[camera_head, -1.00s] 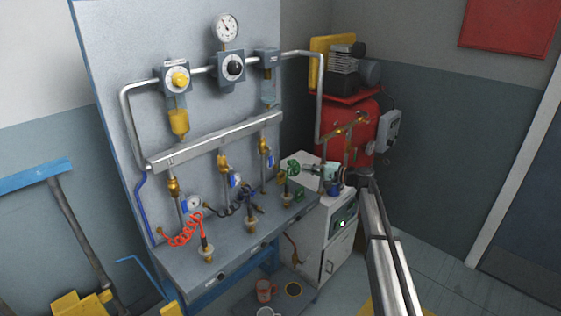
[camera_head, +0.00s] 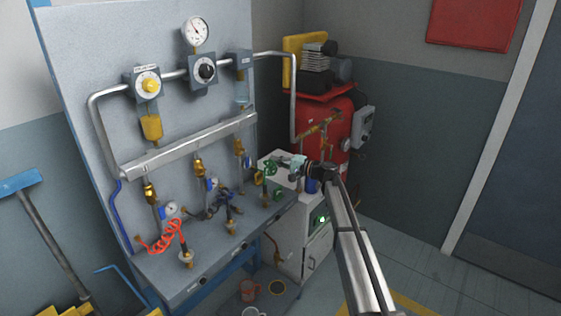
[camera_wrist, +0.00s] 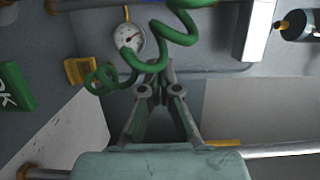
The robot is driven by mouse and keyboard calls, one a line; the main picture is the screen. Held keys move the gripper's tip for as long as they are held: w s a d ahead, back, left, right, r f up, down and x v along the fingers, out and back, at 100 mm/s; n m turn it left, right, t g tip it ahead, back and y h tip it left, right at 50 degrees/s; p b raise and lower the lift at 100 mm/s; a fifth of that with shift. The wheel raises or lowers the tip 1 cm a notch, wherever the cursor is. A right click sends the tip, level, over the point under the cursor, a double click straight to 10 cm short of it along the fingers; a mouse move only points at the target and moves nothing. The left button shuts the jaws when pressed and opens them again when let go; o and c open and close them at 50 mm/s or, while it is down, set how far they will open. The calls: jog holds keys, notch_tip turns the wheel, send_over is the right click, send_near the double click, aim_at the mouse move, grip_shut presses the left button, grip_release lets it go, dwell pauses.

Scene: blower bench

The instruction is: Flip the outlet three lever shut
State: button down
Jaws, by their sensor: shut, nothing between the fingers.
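Three outlet drops hang under the grey manifold in the head view. The rightmost, which I take as outlet three, has a small blue lever (camera_head: 247,161) on its brass valve (camera_head: 239,147). A green coiled hose (camera_head: 270,167) is just right of it. My gripper (camera_head: 284,163) is beside this coil, on its right. In the wrist view the gripper's fingers (camera_wrist: 160,86) are together and empty, with the green coil (camera_wrist: 170,42) just beyond the tips. I cannot clearly make out the outlet three lever in the wrist view.
A small gauge (camera_wrist: 130,37) and a yellow part (camera_wrist: 80,70) lie close beyond my fingers. The red tank (camera_head: 322,120) and white cabinet (camera_head: 305,232) stand right of the bench. A red coiled hose (camera_head: 165,238) is at the left outlet.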

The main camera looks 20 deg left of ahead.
aim_at(247, 162)
jog(key=s+a+p, duration=0.2)
jog(key=s+a, duration=0.1)
jog(key=a, duration=0.4)
jog(key=shift+p, duration=0.4)
jog(key=shift+a, duration=0.1)
